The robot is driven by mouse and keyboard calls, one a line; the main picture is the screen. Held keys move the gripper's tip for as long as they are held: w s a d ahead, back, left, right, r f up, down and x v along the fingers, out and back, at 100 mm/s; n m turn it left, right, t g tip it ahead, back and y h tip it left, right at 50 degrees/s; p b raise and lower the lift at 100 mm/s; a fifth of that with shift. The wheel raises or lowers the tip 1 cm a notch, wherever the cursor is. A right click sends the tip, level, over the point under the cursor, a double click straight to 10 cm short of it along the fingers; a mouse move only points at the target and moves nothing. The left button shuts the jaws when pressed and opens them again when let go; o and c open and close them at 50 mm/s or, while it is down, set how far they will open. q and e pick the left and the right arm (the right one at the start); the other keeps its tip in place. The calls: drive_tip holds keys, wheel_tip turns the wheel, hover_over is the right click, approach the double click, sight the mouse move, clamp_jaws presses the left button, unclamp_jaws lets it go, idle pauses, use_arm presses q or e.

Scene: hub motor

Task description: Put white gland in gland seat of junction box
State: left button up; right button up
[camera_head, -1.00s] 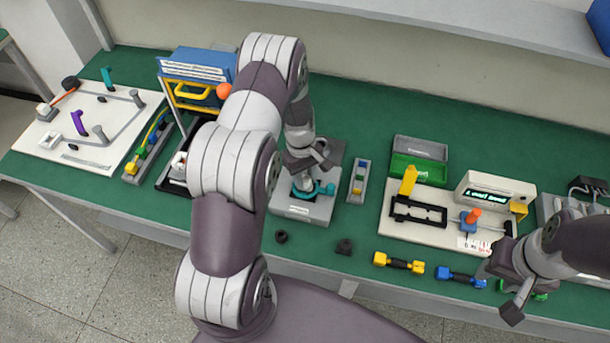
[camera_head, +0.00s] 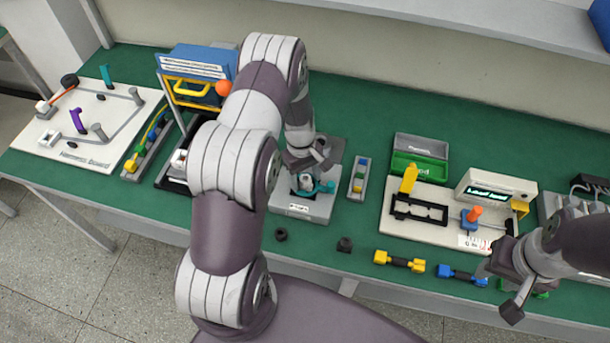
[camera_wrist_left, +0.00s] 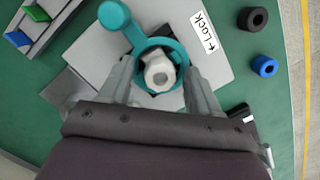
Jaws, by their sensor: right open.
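The white gland (camera_wrist_left: 158,72), a hex-shaped piece with a round opening, sits inside a teal ring with a lever (camera_wrist_left: 114,18) on the grey junction box (camera_wrist_left: 220,65), which has a LOCK label. In the head view the box (camera_head: 322,208) stands at the middle of the bench. My left gripper (camera_wrist_left: 160,82) is over the box, its two fingers apart on either side of the teal ring, with no visible contact on the gland. How deep the gland sits cannot be told. My right gripper (camera_head: 502,292) is open and empty at the bench's right front.
A fixture board (camera_head: 445,225) and yellow and blue connectors (camera_head: 398,262) are further right. A blue-yellow rack (camera_head: 195,85) and harness board (camera_head: 85,125) are left.

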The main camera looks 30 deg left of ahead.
use_arm(q)
wheel_tip(320, 180, up, 13)
drive_tip(key=w+a+b, duration=0.1)
drive_tip(key=b, duration=0.1)
drive_tip(key=shift+a+f, duration=0.2)
drive_tip(key=shift+a, duration=0.1)
idle(0.7)
